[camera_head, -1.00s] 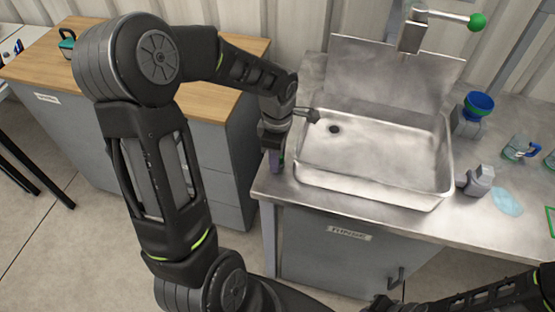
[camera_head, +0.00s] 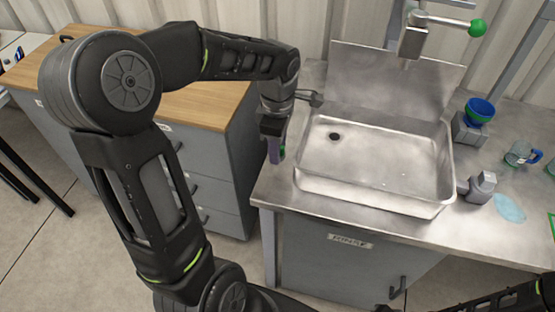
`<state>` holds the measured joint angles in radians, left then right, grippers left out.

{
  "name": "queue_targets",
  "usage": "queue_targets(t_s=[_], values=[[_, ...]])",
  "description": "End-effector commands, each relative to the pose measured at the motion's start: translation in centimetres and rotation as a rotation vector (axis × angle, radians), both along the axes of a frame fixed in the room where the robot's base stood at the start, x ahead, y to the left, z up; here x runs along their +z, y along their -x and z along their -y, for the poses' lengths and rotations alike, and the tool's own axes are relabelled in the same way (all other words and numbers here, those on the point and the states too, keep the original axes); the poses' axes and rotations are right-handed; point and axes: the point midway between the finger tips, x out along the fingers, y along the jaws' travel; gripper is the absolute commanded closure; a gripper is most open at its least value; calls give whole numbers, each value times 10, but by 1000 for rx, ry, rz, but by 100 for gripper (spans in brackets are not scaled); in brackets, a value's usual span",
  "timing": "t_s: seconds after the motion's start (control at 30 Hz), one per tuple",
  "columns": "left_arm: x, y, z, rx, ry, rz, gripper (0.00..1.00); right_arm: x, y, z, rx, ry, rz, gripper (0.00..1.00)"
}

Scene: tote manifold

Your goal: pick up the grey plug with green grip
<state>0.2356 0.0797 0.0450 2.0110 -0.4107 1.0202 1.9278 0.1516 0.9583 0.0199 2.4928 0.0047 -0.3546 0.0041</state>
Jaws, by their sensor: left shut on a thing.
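My left gripper (camera_head: 276,150) hangs pointing down by the left end of the steel counter, left of the sink basin. It is shut on the grey plug with green grip, of which only a bit of green (camera_head: 283,153) shows by the fingers. The rest of the plug is hidden by the gripper, and I cannot tell how far it is above the counter. My right arm shows only as a dark piece at the bottom right; its gripper is not in view.
The steel sink (camera_head: 375,165) with a raised rim fills the middle of the counter (camera_head: 400,222). A grey fitting (camera_head: 479,187), a blue bowl (camera_head: 480,110) and a blue-handled mug (camera_head: 521,154) stand to its right. A wood-topped cabinet (camera_head: 209,103) is at the left.

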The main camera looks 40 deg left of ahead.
Motion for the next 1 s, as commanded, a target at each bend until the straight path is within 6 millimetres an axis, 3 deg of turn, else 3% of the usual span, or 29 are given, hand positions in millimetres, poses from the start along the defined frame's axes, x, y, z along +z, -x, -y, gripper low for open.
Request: queue_targets(t_s=[0.1,0.27,1.0], values=[[20,-1,0,0,0,4,100,-3,0,0,1,-1,1,100],[34,0,0,-1,1,1,100,-4,-1,0,1,-2,2,100],[35,0,-1,2,0,0,100,-7,-1,0,1,-1,1,100]])
